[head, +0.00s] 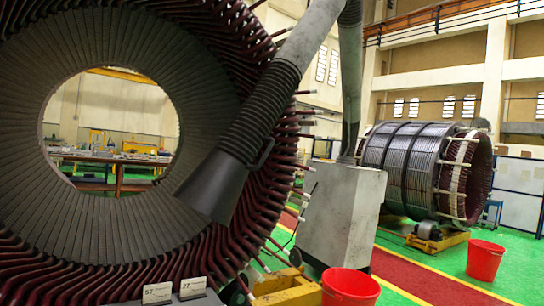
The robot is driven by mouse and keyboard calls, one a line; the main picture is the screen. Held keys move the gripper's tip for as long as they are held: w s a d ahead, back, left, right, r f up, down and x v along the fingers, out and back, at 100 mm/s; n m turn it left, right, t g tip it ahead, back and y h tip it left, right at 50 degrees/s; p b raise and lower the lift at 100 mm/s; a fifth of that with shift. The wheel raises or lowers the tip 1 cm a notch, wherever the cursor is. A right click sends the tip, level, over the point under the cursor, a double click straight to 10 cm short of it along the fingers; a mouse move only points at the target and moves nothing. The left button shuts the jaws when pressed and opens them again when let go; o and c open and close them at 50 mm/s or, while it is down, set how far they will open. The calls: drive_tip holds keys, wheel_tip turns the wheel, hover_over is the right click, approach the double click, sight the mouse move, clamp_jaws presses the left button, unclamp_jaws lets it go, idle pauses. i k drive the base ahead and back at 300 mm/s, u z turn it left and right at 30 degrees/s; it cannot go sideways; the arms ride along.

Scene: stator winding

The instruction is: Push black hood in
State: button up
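The black hood (214,184) is a flared dark nozzle with a small side handle. It hangs at the end of a ribbed black hose (262,108) and tilts down to the left. In the picture it overlaps the right side of the large stator ring (120,225); I cannot tell whether it touches the ring. The hose joins a grey duct arm (315,30) that comes down from the top. My gripper is not in view.
A grey cabinet (341,215) stands right of the ring, with a red bucket (349,288) in front. Another red bucket (485,262) and a second stator (405,170) are further right. Two number cards (175,289) show at the bottom. Green floor (515,280) is open at right.

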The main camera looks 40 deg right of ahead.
sight(213, 188)
drive_tip(key=z, duration=0.85)
drive_tip(key=i, duration=2.05)
drive_tip(key=u, duration=1.05)
